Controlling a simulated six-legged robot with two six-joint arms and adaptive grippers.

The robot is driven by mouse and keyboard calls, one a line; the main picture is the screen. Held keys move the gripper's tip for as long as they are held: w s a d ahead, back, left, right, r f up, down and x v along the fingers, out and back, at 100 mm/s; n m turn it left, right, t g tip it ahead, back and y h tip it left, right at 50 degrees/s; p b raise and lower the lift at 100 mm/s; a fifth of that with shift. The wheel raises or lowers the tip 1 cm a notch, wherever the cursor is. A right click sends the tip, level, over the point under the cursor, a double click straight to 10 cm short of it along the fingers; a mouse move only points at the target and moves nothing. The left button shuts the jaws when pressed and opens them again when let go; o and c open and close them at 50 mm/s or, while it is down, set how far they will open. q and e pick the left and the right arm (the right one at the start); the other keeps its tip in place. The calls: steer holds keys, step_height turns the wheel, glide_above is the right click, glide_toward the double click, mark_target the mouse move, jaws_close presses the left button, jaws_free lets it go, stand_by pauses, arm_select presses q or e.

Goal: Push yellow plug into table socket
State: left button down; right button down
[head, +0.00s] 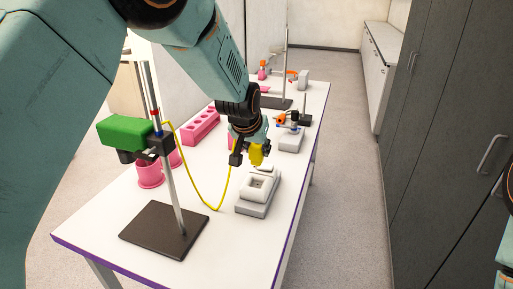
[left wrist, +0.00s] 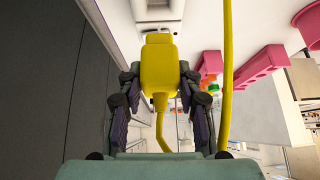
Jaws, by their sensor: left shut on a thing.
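The yellow plug (head: 257,155) is held in my left gripper (head: 248,155), above the far end of the white table socket (head: 252,208). The socket is a pale block on the tabletop with a recess in its top. A small gap seems to show between plug and socket. In the left wrist view the yellow plug (left wrist: 160,65) sits between the two fingers of my left gripper (left wrist: 157,85), its cord trailing toward the palm. A pale part of the socket (left wrist: 155,10) shows beyond it. The plug's front end is hard to make out. My right gripper is not in view.
A yellow cable (head: 205,203) hangs from the plug to a stand with a green box (head: 127,131) and dark base (head: 165,231). Pink holders (head: 201,126) stand at the table's back left. A white device (head: 291,138) stands beyond the socket. Dark cabinets (head: 440,120) line the right.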

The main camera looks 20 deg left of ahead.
mark_target(254, 157)
arm_select(q)
steer(key=shift+s+f, duration=0.15)
steer(key=shift+s, duration=0.1)
steer(key=shift+a+f+b, duration=0.1)
steer(key=shift+f+b, duration=0.15)
steer(key=shift+b, duration=0.25)
steer(key=shift+w+f+b, duration=0.25)
steer(key=shift+f+b, duration=0.55)
steer(key=shift+f, duration=0.25)
steer(key=shift+s+f+b, duration=0.1)
steer(key=shift+f+b, duration=0.4)
steer(key=shift+s+f+b, duration=0.15)
steer(key=shift+f+b, duration=0.15)
steer(key=shift+b, duration=0.1)
steer(key=shift+w+p, duration=0.25)
steer(key=shift+p, duration=0.2)
steer(key=shift+s+r, duration=0.1)
